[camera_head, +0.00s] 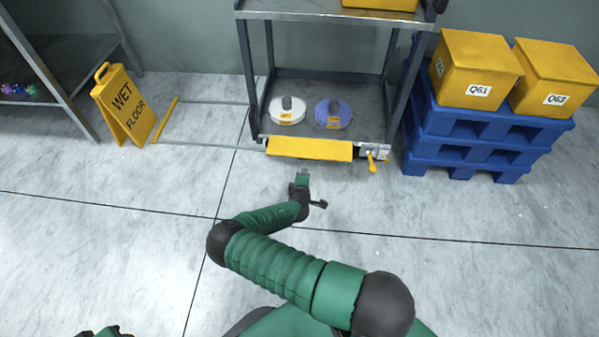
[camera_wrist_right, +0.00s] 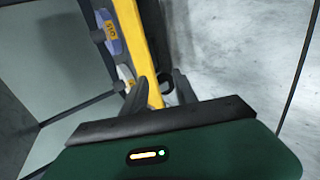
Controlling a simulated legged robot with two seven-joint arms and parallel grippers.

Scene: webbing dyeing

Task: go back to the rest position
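My right arm reaches forward in the head view, and its gripper (camera_head: 303,174) is just in front of the yellow bar (camera_head: 310,149) on the low front edge of the rack (camera_head: 335,92). In the right wrist view my right gripper (camera_wrist_right: 160,92) has its two dark fingers apart, with the yellow bar (camera_wrist_right: 135,38) showing beyond and between them. I see nothing held in it; whether a finger touches the bar is unclear. My left gripper cannot be made out; only a small green and black part shows at the lower left edge of the head view.
A white reel (camera_head: 287,110) and a purple reel (camera_head: 333,114) lie on the lower shelf. A yellow lever (camera_head: 371,163) is at the bar's right end. Blue pallets (camera_head: 470,140) with yellow boxes (camera_head: 475,70) stand right, a wet-floor sign (camera_head: 125,105) left. The near floor is open.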

